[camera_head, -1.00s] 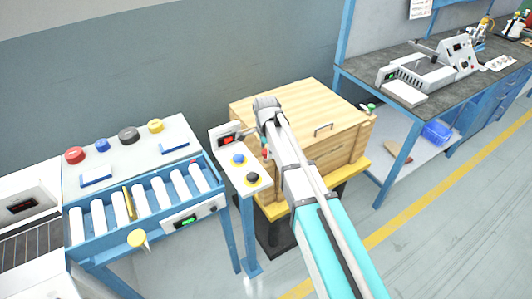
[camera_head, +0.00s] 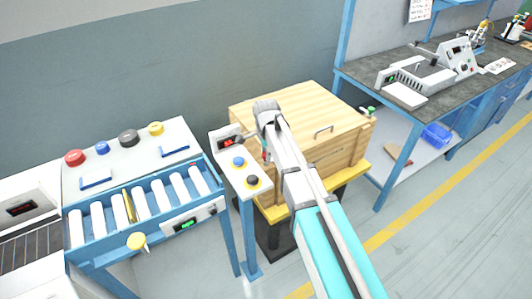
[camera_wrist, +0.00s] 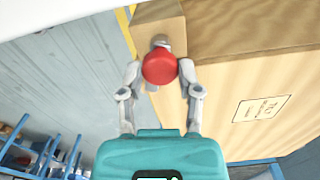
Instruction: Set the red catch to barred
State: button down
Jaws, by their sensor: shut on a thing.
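The red catch shows in the wrist view as a round red knob (camera_wrist: 159,66) on a grey mount at the corner of the wooden box (camera_wrist: 240,85). My gripper (camera_wrist: 160,78) has its two fingers on either side of the red knob and is shut on it. In the head view the wooden box (camera_head: 290,105) stands on a yellow-edged stand, and my arm reaches to its left front side. There the catch is mostly hidden behind my arm. I cannot tell the catch's setting from these frames.
A post panel (camera_head: 241,170) with a display and blue and black buttons stands close left of my arm. A roller conveyor (camera_head: 150,205) with a button console is further left. A workbench (camera_head: 410,75) is at the right. The floor at the front right is clear.

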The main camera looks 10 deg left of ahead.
jog(key=shift+n, duration=2.4)
jog(key=shift+c, duration=1.4)
grip_release()
jog(key=shift+m, duration=0.5)
